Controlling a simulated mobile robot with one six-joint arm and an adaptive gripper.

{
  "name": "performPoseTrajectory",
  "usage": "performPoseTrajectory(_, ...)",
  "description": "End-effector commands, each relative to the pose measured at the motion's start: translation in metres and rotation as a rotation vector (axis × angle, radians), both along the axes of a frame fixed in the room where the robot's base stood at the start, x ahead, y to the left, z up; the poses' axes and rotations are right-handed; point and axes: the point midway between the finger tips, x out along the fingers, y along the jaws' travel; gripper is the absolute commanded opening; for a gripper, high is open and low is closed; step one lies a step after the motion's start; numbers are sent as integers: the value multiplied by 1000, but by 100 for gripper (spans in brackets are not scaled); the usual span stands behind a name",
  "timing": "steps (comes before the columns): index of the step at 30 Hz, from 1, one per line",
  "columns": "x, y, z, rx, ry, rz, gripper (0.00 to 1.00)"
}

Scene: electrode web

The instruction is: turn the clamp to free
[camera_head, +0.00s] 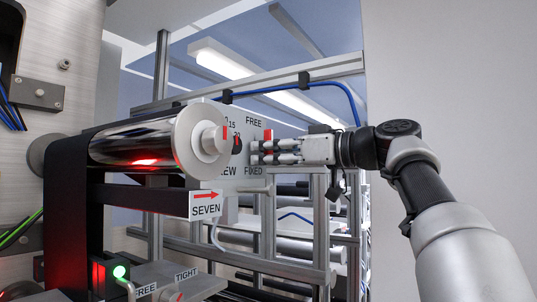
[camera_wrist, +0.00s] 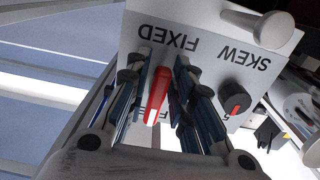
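The clamp is a red lever (camera_wrist: 158,92) with a pale end, on a white panel (camera_wrist: 205,18) marked FIXED and SKEW in the wrist view. In the head view the red lever (camera_head: 268,136) shows just below the word FREE, partly behind my gripper. My gripper (camera_head: 256,152) is at the panel, between the words FREE and FIXED. In the wrist view the fingers of my gripper (camera_wrist: 164,62) are apart, one on each side of the lever. Whether either finger touches it is hard to tell. The FREE label is mostly hidden by the fingers in the wrist view.
A black knob (camera_wrist: 235,97) with a red mark and a white peg (camera_wrist: 258,27) stand near the fingers. A shiny roller (camera_head: 135,143) with a white end disc lies left of the panel. A lower box (camera_head: 175,283) is marked FREE and TIGHT.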

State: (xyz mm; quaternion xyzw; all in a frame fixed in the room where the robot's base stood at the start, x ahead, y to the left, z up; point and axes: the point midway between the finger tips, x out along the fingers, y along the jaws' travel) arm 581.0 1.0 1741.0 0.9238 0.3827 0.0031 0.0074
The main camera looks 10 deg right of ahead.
Motion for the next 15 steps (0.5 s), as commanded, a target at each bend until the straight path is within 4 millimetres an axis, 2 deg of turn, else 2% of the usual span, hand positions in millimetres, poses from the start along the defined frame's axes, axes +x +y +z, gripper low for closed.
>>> performPoseTrajectory(4, 0, 0, 0, 1, 1, 0, 33)
performPoseTrajectory(15, -3, -4, 0, 0, 1, -2, 33)
